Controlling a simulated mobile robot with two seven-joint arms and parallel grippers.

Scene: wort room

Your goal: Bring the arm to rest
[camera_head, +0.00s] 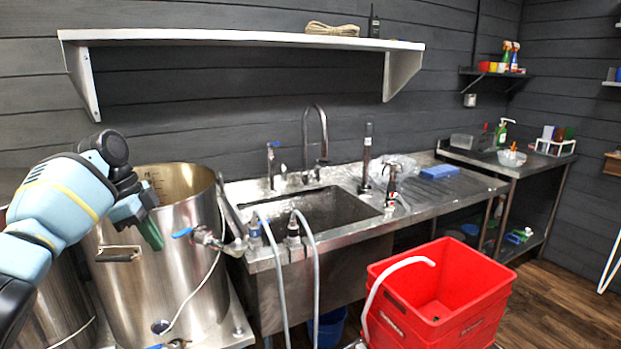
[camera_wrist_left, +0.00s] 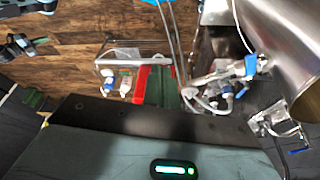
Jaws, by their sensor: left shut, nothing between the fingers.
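My left arm comes in from the left in the head view. My left gripper (camera_head: 152,238), with dark green fingertips, is shut and empty. It hangs in the air in front of the large steel kettle (camera_head: 185,265), near its rim. I cannot tell whether it touches the kettle. In the left wrist view, the body of my left wrist fills the bottom, and the kettle (camera_wrist_left: 295,45) is at the upper right. A dark part with a green tip at the upper left of that view looks like my right gripper (camera_wrist_left: 36,44); its jaws are unclear.
A valve with a blue handle (camera_head: 182,233) juts from the kettle. The steel sink (camera_head: 310,215) stands right of it, with hoses hanging over the front. A red crate (camera_head: 440,290) stands front right. A shelf (camera_head: 240,40) is above. Wooden floor is free at the right.

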